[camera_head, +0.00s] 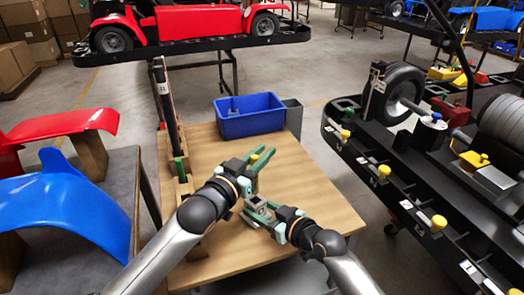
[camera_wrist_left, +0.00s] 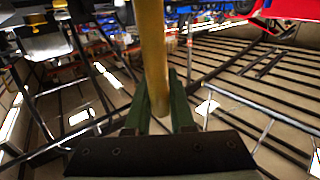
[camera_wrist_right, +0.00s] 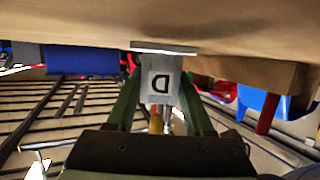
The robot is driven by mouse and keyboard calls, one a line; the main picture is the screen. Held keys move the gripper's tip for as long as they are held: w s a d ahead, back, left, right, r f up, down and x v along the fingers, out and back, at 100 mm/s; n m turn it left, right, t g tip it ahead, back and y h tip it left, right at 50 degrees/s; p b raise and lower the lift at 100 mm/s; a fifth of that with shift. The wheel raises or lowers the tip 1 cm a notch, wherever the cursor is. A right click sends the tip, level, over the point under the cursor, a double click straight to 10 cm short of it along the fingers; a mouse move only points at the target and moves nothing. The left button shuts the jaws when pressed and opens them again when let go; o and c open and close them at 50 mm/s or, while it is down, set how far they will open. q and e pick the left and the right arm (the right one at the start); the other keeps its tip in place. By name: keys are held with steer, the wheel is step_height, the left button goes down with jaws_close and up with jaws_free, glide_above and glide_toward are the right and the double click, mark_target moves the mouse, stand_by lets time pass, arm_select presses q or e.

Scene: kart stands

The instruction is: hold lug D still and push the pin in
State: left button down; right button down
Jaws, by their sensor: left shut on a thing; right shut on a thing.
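Lug D, a grey block with a black "D" label (camera_wrist_right: 159,86), is between the fingers of my right gripper (camera_wrist_right: 158,102). In the head view the right gripper (camera_head: 268,212) is shut on the lug (camera_head: 258,206), low over the table. My left gripper (camera_head: 255,170) is shut on the yellow pin (camera_head: 255,157), just above and beyond the lug. In the left wrist view the pin (camera_wrist_left: 153,55) is a long golden rod between the fingers. A yellow piece (camera_wrist_right: 156,122) shows beside the lug in the right wrist view. Whether the pin touches the lug's hole is hidden.
The wooden table (camera_head: 300,185) has bare room on the right. A blue bin (camera_head: 249,116) stands at its back. A wooden rack with a dark upright post (camera_head: 166,95) is along its left edge. A black kart stand (camera_head: 415,190) with yellow-topped pins is on the right.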

arm_select(q)
step_height(320, 180, down, 7)
steer(key=shift+r, duration=0.2)
stand_by(0.9)
steer(key=shift+f, duration=0.1)
stand_by(0.3)
steer(key=c, duration=0.7)
jaws_free()
steer(key=v, duration=1.2)
